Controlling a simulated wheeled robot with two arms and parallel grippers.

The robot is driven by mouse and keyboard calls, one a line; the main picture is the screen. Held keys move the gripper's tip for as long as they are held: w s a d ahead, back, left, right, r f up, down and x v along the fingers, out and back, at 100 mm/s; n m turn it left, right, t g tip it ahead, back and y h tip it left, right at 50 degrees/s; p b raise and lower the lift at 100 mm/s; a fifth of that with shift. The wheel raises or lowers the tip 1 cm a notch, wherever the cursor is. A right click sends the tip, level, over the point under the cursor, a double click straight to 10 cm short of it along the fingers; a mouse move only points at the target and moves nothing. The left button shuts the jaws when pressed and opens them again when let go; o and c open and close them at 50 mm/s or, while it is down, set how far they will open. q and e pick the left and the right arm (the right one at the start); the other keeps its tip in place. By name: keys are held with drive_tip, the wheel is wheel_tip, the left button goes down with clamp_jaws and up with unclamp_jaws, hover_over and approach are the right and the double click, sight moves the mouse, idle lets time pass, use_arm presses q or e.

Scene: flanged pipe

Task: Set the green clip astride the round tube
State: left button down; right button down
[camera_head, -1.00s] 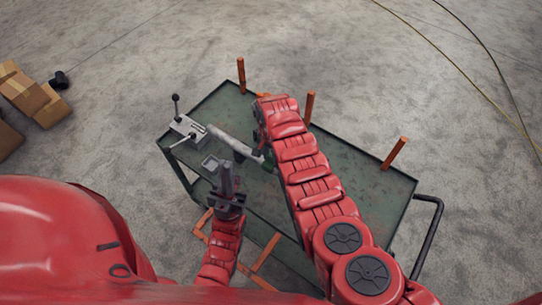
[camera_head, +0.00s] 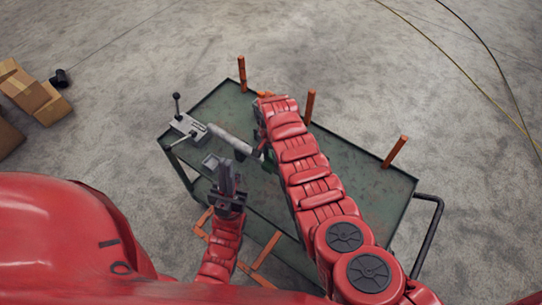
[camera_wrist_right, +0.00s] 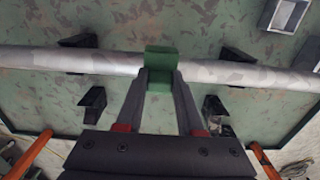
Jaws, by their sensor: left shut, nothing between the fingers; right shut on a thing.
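The green clip (camera_wrist_right: 160,66) is between the fingertips of my right gripper (camera_wrist_right: 159,85), which is shut on it. In the right wrist view the clip lies across the grey round tube (camera_wrist_right: 255,75), with tube showing on both sides. I cannot tell whether the clip touches or straddles the tube. In the head view the tube (camera_head: 231,139) runs toward my right arm, which hides its far end, the clip and most of the right gripper. My left gripper (camera_head: 228,178) is shut and empty, pointing up beside the cart's near edge.
The tube lies above a green cart top (camera_head: 345,180) with orange posts (camera_head: 310,106) along its edge. Black brackets (camera_wrist_right: 92,100) flank the tube. A grey clamp with levers (camera_head: 187,126) is at its left end. A small grey open box (camera_head: 213,162) sits nearby.

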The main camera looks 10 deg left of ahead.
sight(271, 156)
drive_tip(key=shift+f, duration=0.3)
drive_tip(key=shift+c, duration=2.2)
unclamp_jaws()
drive_tip(key=shift+r, duration=0.15)
wheel_tip(271, 156, up, 9)
drive_tip(key=b, duration=0.2)
drive_tip(key=shift+w+b, duration=0.1)
drive_tip(key=shift+b, duration=0.3)
wheel_tip(271, 156, up, 8)
drive_tip(key=p, duration=0.6)
